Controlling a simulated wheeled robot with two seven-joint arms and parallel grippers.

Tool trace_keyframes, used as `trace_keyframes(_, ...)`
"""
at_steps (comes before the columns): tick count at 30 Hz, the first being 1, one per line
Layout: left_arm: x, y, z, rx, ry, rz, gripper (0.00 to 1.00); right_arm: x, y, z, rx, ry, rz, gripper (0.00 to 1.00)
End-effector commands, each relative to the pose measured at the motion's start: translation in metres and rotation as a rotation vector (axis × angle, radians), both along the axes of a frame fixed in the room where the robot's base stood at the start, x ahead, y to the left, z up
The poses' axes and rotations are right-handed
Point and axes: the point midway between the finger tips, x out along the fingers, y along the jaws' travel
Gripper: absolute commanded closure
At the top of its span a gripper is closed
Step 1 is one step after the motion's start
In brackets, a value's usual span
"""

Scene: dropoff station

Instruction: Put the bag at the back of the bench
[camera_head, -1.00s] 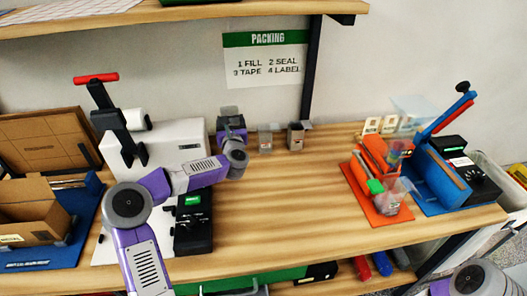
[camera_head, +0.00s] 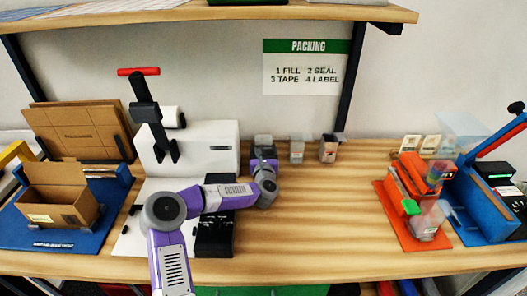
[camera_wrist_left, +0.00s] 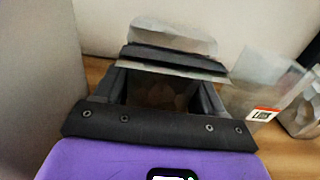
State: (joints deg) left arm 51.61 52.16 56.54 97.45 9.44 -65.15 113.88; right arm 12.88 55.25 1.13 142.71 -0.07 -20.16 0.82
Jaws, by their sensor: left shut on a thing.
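The bag (camera_head: 263,139) is a small translucent pouch at the back of the wooden bench (camera_head: 310,215). In the left wrist view the clear bag top (camera_wrist_left: 172,38) shows beyond the dark fingers. My left gripper (camera_head: 264,151) is shut on it, reaching in from the front. The bag's lower part is mostly hidden by the fingers, so I cannot tell whether it touches the bench. My right gripper is out of view.
Two similar pouches (camera_head: 297,149) (camera_head: 329,148) stand just right of the held bag; a white sealing machine (camera_head: 205,145) is close left. An orange tray (camera_head: 398,230) and blue stand (camera_head: 480,205) are at right. The middle bench is clear.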

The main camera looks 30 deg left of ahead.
Motion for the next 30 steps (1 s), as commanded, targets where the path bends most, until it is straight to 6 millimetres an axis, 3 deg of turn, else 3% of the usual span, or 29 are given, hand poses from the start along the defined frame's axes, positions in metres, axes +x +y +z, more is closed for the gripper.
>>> trace_keyframes(2, 0.0, 0.0, -0.003, 0.0, 0.0, 0.0, 0.6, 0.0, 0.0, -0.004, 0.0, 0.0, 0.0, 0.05)
trace_keyframes(3, 0.0, 0.0, -0.003, 0.0, 0.0, 0.0, 0.27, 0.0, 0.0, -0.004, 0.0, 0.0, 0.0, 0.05)
trace_keyframes(8, 0.0, 0.0, -0.002, 0.0, 0.0, 0.0, 0.05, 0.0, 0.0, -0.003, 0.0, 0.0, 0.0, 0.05)
trace_keyframes(20, -0.001, -0.001, 0.002, 0.0, 0.001, -0.001, 0.05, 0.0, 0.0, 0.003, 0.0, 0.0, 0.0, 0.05)
trace_keyframes(30, -0.049, -0.031, 0.002, 0.002, 0.003, -0.003, 0.05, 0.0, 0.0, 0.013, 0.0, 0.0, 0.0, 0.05)
